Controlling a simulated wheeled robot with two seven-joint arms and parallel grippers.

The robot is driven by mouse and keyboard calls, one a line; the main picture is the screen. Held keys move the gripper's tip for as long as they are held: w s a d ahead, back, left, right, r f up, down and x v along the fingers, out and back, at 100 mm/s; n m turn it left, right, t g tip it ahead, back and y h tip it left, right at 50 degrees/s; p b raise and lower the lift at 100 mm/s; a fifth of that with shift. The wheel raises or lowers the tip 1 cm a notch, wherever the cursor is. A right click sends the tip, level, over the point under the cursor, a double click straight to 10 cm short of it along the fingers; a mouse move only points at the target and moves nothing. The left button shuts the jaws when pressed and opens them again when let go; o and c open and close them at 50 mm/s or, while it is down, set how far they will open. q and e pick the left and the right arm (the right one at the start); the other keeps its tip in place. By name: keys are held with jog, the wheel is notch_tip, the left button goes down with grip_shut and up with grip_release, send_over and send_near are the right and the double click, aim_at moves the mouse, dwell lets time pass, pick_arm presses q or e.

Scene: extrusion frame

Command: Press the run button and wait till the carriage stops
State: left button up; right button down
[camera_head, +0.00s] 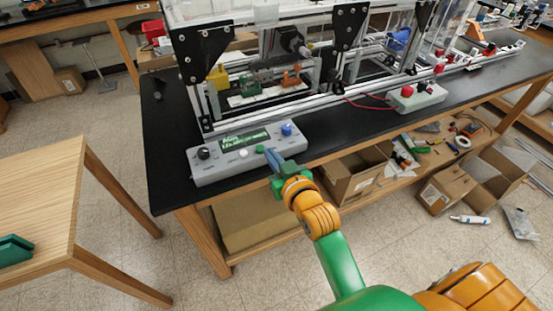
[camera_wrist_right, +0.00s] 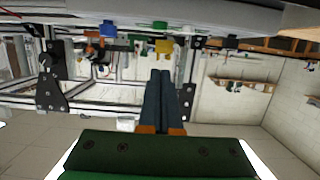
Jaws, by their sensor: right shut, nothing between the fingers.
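A grey control panel (camera_head: 215,170) lies on the black bench near its front edge. It carries a black knob (camera_head: 203,153), a lit display (camera_head: 245,138), a white button (camera_head: 243,153), a green button (camera_head: 260,149) and a blue button (camera_head: 287,130). No run label is legible. My right gripper (camera_head: 268,152) is shut and empty, its tips beside the green button. In the right wrist view, which looks upside down, a gap shows between the fingertips (camera_wrist_right: 160,73) and the green button (camera_wrist_right: 160,24). I cannot single out the carriage inside the frame.
The aluminium extrusion frame (camera_head: 270,113) with black corner plates stands just behind the panel. A second grey box (camera_head: 428,98) with a red button sits farther right. Cardboard boxes fill the shelf below. A wooden table (camera_head: 40,190) is at left, with clear floor between.

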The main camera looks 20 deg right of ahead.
jog(key=shift+v, duration=1.35)
jog(key=s+a+f+n+g, duration=0.1)
jog(key=s+f+g, duration=0.3)
jog(key=f, duration=1)
jog(key=s+a+f+g, duration=0.1)
jog(key=s+f+g, duration=0.3)
jog(key=f, duration=1)
jog(key=s+d+f+g, duration=0.1)
jog(key=s+f, duration=0.3)
jog(key=s, duration=0.5)
jog(key=s+d+f+g, duration=0.2)
jog(key=s+f, duration=0.3)
jog(key=s, duration=0.3)
jog(key=s+d+f+n+g, duration=0.1)
jog(key=s+d+f+g, duration=0.1)
jog(key=s+f, duration=0.3)
jog(key=s+g, duration=0.1)
jog(key=s, duration=0.3)
jog(key=shift+s+f+h, duration=0.2)
jog(key=shift+s+h, duration=0.1)
jog(key=shift+s, duration=0.1)
jog(key=shift+d, duration=0.1)
